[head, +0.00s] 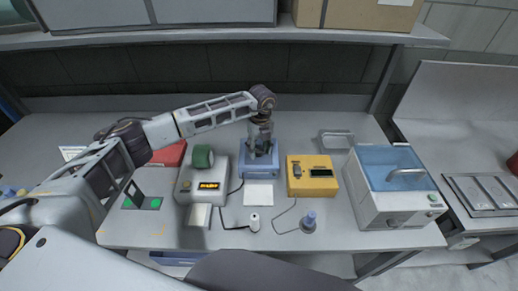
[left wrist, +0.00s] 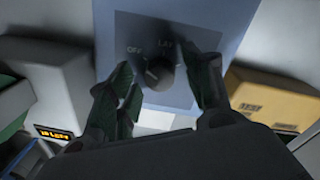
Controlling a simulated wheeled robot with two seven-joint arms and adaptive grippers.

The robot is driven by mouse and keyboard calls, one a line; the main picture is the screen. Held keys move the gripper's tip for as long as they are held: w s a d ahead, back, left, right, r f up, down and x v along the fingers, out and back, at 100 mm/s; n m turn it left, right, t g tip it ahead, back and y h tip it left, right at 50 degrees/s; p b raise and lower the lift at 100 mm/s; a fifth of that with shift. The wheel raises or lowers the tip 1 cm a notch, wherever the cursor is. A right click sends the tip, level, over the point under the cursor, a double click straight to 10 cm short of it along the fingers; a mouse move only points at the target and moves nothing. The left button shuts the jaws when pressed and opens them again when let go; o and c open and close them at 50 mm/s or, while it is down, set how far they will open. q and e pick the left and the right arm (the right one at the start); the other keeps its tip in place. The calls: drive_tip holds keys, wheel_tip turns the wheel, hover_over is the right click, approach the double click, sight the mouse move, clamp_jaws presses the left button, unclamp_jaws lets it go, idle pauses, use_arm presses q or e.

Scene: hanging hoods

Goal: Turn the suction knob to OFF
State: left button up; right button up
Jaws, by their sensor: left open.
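The suction knob (left wrist: 161,74) is dark and round, on a grey panel of the blue device (head: 243,168). In the left wrist view the label "OFF" shows at its upper left and a partly hidden label starting "LA" above it. A small light mark shows on the knob; its exact setting is hard to tell. My left gripper (head: 261,150) is over the blue device, pointing down. In the left wrist view its open fingers (left wrist: 166,80) stand on either side of the knob, with gaps visible. In the head view the gripper hides the knob.
A grey device with a lit display (head: 208,186) and a green roll stands left of the blue device. A yellow box (head: 312,176) stands to its right, then a white machine with a blue lid (head: 392,180). A white card (head: 259,194) and cables lie in front.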

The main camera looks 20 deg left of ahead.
sight(260, 150)
use_arm(q)
wheel_tip(260, 150, up, 12)
drive_tip(key=shift+w+d, duration=0.25)
idle(0.6)
idle(0.5)
